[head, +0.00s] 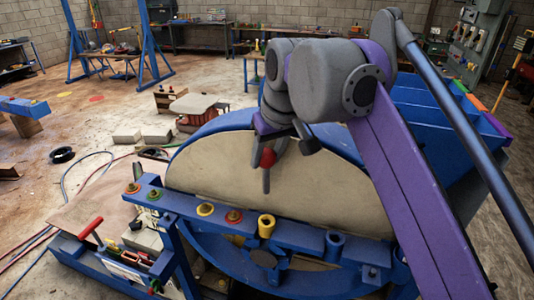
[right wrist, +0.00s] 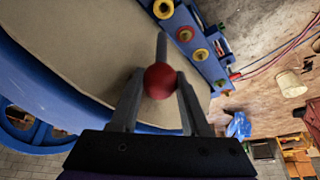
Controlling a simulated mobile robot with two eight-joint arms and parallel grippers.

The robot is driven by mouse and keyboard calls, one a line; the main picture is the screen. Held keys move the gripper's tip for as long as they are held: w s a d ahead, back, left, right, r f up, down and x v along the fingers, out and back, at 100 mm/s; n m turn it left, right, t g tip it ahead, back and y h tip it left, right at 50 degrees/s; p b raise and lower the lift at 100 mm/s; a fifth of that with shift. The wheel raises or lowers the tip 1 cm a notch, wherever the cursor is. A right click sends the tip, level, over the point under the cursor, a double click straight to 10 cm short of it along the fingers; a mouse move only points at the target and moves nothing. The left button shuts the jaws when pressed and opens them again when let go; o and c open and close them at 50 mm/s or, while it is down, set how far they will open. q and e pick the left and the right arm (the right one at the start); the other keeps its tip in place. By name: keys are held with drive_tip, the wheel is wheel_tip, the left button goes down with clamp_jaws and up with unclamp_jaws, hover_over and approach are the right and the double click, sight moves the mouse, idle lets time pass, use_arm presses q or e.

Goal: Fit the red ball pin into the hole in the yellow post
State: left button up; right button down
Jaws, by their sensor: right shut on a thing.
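My right gripper (head: 268,149) is shut on the red ball pin (head: 267,158). The ball sits between the two fingers in the right wrist view (right wrist: 160,82), and the grey shank points away from the gripper. In the head view the shank hangs nearly straight down. The yellow post (head: 266,226) stands on a blue beam (head: 300,235), with a dark hole in its top. The pin is above and apart from the post, with the cream panel behind it. The yellow post also shows at the top edge of the right wrist view (right wrist: 163,9). My left gripper is not in view.
The beam also carries a blue post (head: 334,243), a yellow ring (head: 205,209) and red and green ones. A large cream-faced blue wheel (head: 290,170) stands right behind it. A red-handled tool (head: 90,228) lies at the left. Hoses cross the floor.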

sight(268, 189)
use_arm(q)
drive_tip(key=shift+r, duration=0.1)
use_arm(e)
drive_tip(key=shift+s, duration=0.1)
drive_tip(key=shift+s+r, duration=0.1)
wheel_tip(268, 189, down, 3)
drive_tip(key=shift+f+b, duration=0.15)
drive_tip(key=shift+b, duration=0.4)
drive_tip(key=shift+f, duration=0.55)
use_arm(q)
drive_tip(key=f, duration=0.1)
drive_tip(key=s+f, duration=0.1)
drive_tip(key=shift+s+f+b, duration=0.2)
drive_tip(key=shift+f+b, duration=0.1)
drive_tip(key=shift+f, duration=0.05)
use_arm(e)
drive_tip(key=shift+f, duration=0.25)
drive_tip(key=shift+f, duration=0.1)
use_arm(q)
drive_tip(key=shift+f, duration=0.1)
use_arm(e)
drive_tip(key=shift+f, duration=0.1)
